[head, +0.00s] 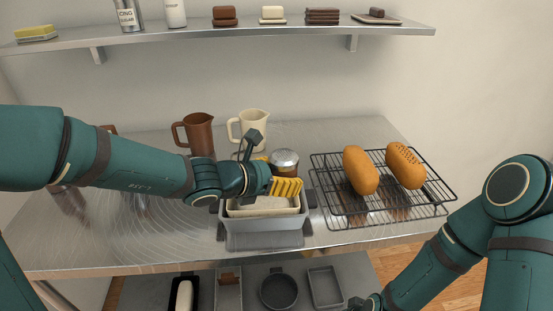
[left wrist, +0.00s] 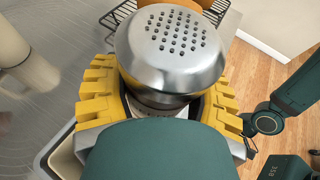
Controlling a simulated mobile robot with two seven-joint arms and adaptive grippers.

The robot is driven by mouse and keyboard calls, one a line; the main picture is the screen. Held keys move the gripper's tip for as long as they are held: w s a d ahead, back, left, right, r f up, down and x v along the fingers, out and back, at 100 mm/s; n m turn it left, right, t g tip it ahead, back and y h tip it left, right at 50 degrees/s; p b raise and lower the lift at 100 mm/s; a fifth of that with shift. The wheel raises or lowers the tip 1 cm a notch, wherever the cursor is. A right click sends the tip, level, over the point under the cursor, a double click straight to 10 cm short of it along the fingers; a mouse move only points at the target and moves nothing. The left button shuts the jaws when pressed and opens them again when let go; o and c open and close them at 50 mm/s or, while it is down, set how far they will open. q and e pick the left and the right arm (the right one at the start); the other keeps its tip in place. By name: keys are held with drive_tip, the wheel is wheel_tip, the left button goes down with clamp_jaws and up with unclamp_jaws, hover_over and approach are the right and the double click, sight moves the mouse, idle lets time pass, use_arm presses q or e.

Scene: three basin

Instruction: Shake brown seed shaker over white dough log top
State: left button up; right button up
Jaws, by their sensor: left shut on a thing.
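The seed shaker (head: 285,162) has a domed metal lid. The lid's perforated top faces the camera in the left wrist view (left wrist: 168,45). My left gripper (head: 286,187) has its yellow ribbed fingers shut around the shaker's body, also seen in the left wrist view (left wrist: 160,100). In the head view the shaker looks upright, lid up, at the back of the grey loaf pan. My right gripper (head: 365,303) is only partly visible at the bottom edge.
A brown pitcher (head: 198,135) and a cream pitcher (head: 253,124) stand behind my left arm. A wire rack (head: 390,208) with two baked loaves (head: 360,170) is to the right. A wall shelf (head: 290,36) holds small items. More pans (head: 279,291) sit on the lower shelf.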

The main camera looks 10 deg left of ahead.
use_arm(q)
drive_tip(key=shift+n+t+y, duration=0.3)
drive_tip(key=shift+s+d+f+b, duration=0.15)
drive_tip(key=shift+s+f, duration=0.2)
drive_tip(key=shift+s, duration=0.35)
drive_tip(key=shift+s+f+b, duration=0.15)
drive_tip(key=shift+s+f, duration=0.15)
drive_tip(key=shift+s, duration=0.4)
drive_tip(key=shift+s+d+f+b, duration=0.15)
drive_tip(key=shift+s+f, duration=0.2)
drive_tip(key=shift+s, duration=0.35)
drive_tip(key=shift+a, duration=0.1)
drive_tip(key=shift+w+a+n+p, duration=0.2)
drive_tip(key=shift+n+p, duration=0.2)
drive_tip(key=shift+p, duration=0.75)
